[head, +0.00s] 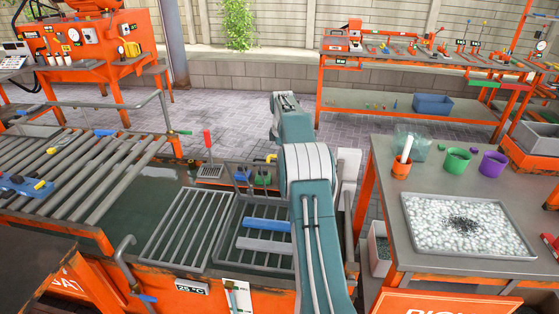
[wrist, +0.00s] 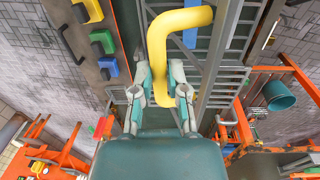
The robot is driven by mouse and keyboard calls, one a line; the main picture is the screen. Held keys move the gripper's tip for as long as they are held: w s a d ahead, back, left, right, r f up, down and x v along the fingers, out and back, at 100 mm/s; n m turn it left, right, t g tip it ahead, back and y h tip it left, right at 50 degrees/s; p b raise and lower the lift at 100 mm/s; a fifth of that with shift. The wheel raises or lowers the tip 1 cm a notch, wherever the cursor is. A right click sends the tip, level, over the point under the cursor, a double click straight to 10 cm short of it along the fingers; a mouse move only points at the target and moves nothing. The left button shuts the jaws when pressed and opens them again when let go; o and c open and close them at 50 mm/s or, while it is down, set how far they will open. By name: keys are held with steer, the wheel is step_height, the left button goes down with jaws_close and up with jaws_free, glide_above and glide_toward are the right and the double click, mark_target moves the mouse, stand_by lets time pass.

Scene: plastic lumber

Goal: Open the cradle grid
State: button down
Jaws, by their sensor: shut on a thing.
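The cradle grid appears in the head view as grey barred frames over the dark tank: a left barred panel (head: 188,230) and a right section (head: 222,250) holding a blue bar (head: 267,225) and a grey bar (head: 265,245). A yellow bent handle (head: 271,158) shows just left of my arm. In the wrist view the yellow handle (wrist: 158,50) runs between my fingers, beside grey grid bars (wrist: 222,75). My gripper (wrist: 162,82) is shut on this handle. In the head view my arm hides the gripper and part of the grid's right side.
An orange-framed table with a tray of pale pellets (head: 468,228) and coloured cups stands at right. A slatted roller rack (head: 85,170) is at left. Blue and green blocks (head: 262,179) sit on the tank's far edge. Paved floor (head: 225,115) is clear behind.

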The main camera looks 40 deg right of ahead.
steer(key=shift+w+d+f, duration=0.15)
steer(key=shift+w+f, duration=0.05)
steer(key=shift+w, duration=0.1)
stand_by(0.4)
steer(key=c, duration=0.7)
jaws_free()
steer(key=shift+w, duration=0.1)
steer(key=shift+o, duration=0.2)
steer(key=shift+r, duration=0.1)
steer(key=shift+d+r, duration=0.1)
steer(key=shift+r, duration=0.05)
step_height(320, 180, up, 12)
steer(key=s+a, duration=0.1)
